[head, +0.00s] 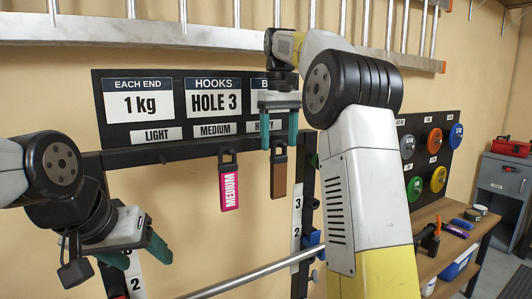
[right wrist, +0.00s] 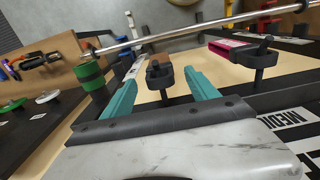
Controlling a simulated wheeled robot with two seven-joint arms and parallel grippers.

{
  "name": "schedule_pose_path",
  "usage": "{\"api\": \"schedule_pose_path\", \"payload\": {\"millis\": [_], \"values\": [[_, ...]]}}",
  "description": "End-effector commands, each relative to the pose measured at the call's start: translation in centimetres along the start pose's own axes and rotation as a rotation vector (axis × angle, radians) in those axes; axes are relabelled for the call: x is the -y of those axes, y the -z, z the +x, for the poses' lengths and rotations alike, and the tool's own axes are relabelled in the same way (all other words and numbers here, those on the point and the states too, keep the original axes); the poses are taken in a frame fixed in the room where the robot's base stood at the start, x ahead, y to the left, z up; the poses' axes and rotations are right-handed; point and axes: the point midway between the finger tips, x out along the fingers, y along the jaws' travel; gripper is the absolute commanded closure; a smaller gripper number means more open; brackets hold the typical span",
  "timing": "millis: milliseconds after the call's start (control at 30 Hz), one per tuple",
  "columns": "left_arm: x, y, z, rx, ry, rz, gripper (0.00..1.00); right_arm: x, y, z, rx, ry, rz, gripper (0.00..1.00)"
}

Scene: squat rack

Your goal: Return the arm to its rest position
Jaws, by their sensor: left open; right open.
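My right gripper (head: 280,145) is open in front of the sign board, fingers pointing down. Its teal fingertips are at the height of the top of a hanging brown tag (head: 279,180). In the right wrist view the brown tag's black top (right wrist: 158,76) shows between the two spread fingers (right wrist: 160,90), with gaps visible on both sides. A pink MEDIUM tag (head: 229,188) hangs to the left; it also shows in the right wrist view (right wrist: 230,46). My left gripper (head: 136,254) is open and empty at the lower left.
The black rack frame (head: 160,153) stands before the wall, with a steel bar (head: 255,271) across it, low down. A sign board (head: 148,130) reads 1 kg and HOLE 3. Coloured plates (head: 433,141) hang at the right, above a wooden bench (head: 432,212) with tools. A ladder (head: 150,31) runs above.

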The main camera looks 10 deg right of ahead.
Motion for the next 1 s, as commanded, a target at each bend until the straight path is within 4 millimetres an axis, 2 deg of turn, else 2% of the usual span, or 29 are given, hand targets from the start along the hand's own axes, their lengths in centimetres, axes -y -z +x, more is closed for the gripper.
{"api": "schedule_pose_path", "payload": {"millis": [167, 367, 567, 700, 833, 1000], "values": [[0.0, 0.0, 0.0, 0.000, 0.000, 0.000, 0.35, 0.1, -1.8, -0.6, -0.045, 0.008, 0.017, 0.31], [0.0, 0.0, 0.0, 0.000, 0.000, 0.000, 0.35, 1.5, -7.2, 0.2, -0.182, 0.030, 0.074, 0.31], [0.0, 0.0, 0.0, 0.000, 0.000, 0.000, 0.35, 4.4, -13.7, 3.7, -0.332, 0.055, 0.145, 0.31], [0.0, 0.0, 0.0, 0.000, 0.000, 0.000, 0.35, 6.8, -18.1, 7.5, -0.432, 0.069, 0.198, 0.31], [0.0, 0.0, 0.0, 0.000, 0.000, 0.000, 0.35, 8.7, -21.2, 11.0, -0.507, 0.079, 0.242, 0.31], [0.0, 0.0, 0.0, 0.000, 0.000, 0.000, 0.35, 10.1, -23.4, 14.1, -0.561, 0.083, 0.276, 0.31]]}}
